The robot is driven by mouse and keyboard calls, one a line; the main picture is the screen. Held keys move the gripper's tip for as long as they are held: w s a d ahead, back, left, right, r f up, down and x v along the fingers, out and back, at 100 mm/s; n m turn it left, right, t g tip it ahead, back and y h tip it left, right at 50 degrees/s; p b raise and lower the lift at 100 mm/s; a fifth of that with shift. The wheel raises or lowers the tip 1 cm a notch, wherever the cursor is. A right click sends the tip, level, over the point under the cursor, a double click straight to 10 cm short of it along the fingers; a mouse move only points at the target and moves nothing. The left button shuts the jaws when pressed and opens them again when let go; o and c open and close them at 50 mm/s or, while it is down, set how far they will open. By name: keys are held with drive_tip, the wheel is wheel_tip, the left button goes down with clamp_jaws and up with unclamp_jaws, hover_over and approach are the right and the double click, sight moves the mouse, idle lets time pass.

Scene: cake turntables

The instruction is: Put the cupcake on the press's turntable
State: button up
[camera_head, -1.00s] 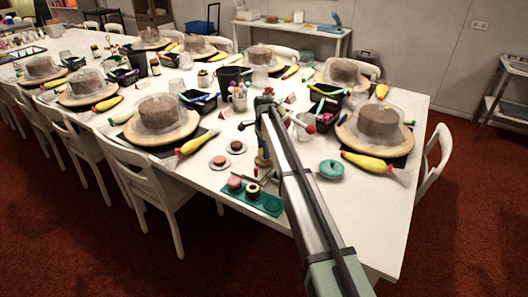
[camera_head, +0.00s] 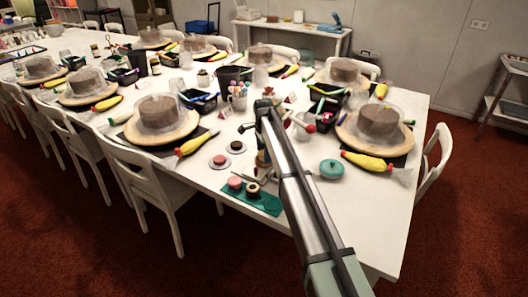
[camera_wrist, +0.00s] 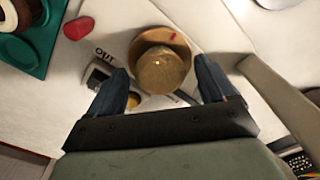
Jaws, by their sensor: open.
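My gripper (camera_wrist: 164,66) is open, with its two dark blue fingers spread in the wrist view. A round tan-brown thing with a wide brim (camera_wrist: 160,66) lies between and beyond the fingertips, seen from above; I cannot tell whether it is the cupcake or whether the fingers touch it. In the head view my arm comes down over the near table and mostly hides my gripper. A teal tray (camera_head: 272,207) holds a pink round cake (camera_head: 235,183) and a dark ring-topped one (camera_head: 253,188). I cannot make out the press's turntable for certain.
Wooden turntables with domed brown cakes stand around the white table, such as one at the left (camera_head: 170,136) and one at the right (camera_head: 345,137). A teal lidded pot (camera_head: 331,169) stands right of my arm. A red thing (camera_wrist: 78,28) lies near the tray.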

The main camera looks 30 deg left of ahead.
drive_tip(key=shift+r, duration=0.1)
wheel_tip(320, 180, up, 12)
idle(0.5)
